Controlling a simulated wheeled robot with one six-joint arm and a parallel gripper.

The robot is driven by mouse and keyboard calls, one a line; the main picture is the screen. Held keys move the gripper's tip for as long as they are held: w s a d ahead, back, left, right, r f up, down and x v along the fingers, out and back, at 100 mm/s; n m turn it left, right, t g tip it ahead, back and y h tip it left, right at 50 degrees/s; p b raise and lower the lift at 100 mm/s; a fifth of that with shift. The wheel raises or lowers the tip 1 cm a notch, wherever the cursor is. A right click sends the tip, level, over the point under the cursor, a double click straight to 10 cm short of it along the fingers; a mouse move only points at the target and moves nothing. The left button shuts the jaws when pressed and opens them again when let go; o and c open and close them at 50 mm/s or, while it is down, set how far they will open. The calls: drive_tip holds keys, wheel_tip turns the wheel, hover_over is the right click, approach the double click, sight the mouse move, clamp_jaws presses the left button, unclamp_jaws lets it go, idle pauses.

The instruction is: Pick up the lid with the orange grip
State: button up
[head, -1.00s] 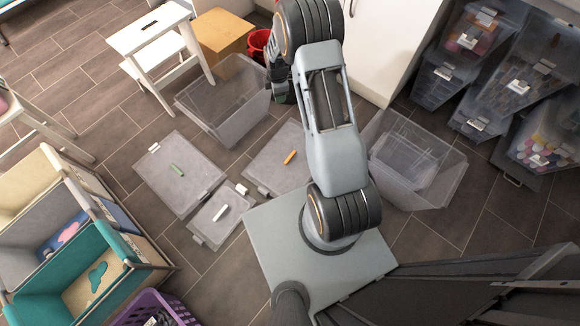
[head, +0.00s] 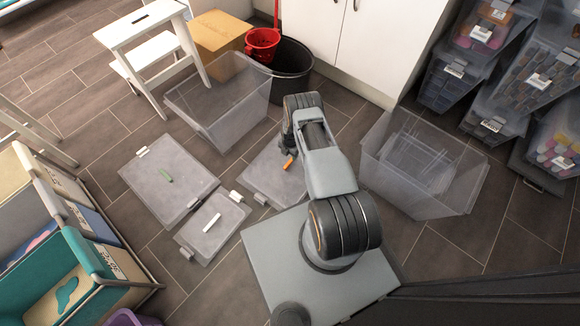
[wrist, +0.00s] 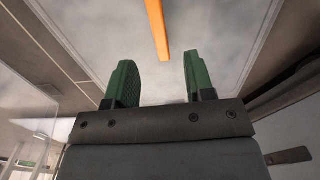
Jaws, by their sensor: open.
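The lid with the orange grip (head: 264,184) lies flat on the floor, just left of my arm in the head view. Its orange grip (head: 288,162) stands up near my gripper, and my arm covers the lid's right part. In the wrist view the translucent lid (wrist: 215,30) fills the upper middle, and the orange grip (wrist: 158,28) lies ahead of the fingers. My gripper (wrist: 157,80) shows two green fingers, apart and empty. The grip is between their lines but beyond the tips. In the head view my gripper is mostly hidden behind my wrist.
A lid with a green grip (head: 150,190) and a smaller lid with a white grip (head: 205,245) lie to the left. An open clear bin (head: 205,120) stands behind, another (head: 440,190) at right. A black bucket (head: 293,85) is behind my arm.

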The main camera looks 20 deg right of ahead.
sight(290, 161)
drive_tip(key=shift+f+b, duration=1.85)
drive_tip(key=shift+f, duration=1.8)
drive_tip(key=shift+r, duration=0.1)
clamp_jaws()
